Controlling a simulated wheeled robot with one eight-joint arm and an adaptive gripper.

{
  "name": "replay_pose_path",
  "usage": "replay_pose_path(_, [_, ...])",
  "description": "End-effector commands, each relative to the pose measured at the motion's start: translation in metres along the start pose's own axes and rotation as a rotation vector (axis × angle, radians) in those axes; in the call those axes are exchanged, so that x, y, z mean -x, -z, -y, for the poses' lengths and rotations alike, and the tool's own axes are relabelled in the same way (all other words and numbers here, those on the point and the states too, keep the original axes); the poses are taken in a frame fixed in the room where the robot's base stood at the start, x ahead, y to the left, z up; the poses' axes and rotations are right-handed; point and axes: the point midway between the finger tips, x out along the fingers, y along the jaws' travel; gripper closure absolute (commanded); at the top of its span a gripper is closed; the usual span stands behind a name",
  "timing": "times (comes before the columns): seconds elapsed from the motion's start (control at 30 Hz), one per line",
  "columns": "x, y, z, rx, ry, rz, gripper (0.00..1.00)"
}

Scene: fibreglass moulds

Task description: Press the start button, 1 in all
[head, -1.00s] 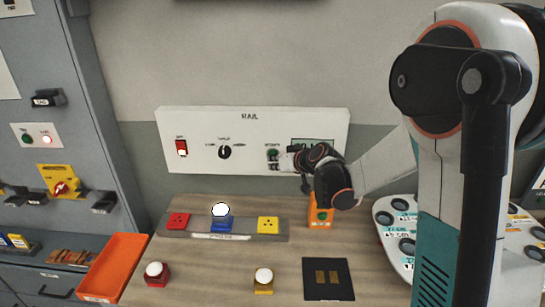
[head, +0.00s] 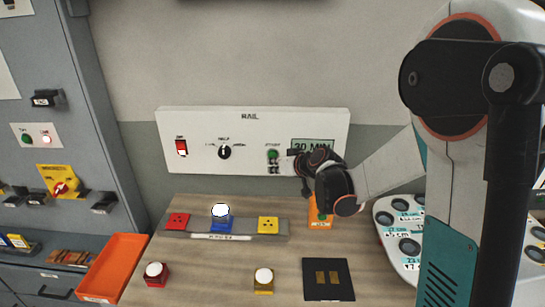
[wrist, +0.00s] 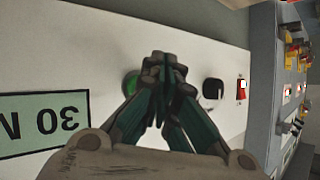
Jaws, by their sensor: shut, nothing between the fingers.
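The green start button (head: 272,154) is on the white wall panel marked RAIL, left of the display. It also shows in the wrist view (wrist: 131,83), just left of my fingers and partly hidden by them. My gripper (head: 286,162) is shut and empty, held in front of the panel right beside the button. In the wrist view my gripper (wrist: 166,62) has its fingertips together between the button and the black knob (wrist: 212,90). I cannot tell whether the fingertips touch the panel.
The panel (head: 200,118) also has a red switch (head: 181,148) and a green display (head: 313,145) reading 30 MIN. Below, the bench holds an orange box (head: 319,217), a strip with coloured blocks (head: 178,222), two white-topped buttons (head: 264,276) and a black plate (head: 328,291).

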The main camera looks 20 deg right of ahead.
Motion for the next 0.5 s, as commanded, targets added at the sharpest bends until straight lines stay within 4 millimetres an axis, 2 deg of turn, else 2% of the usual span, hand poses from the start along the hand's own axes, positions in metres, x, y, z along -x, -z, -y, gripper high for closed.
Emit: replay_pose_path(0.5, [0.029, -0.021, 0.021, 0.0, 0.0, 0.0, 1.0])
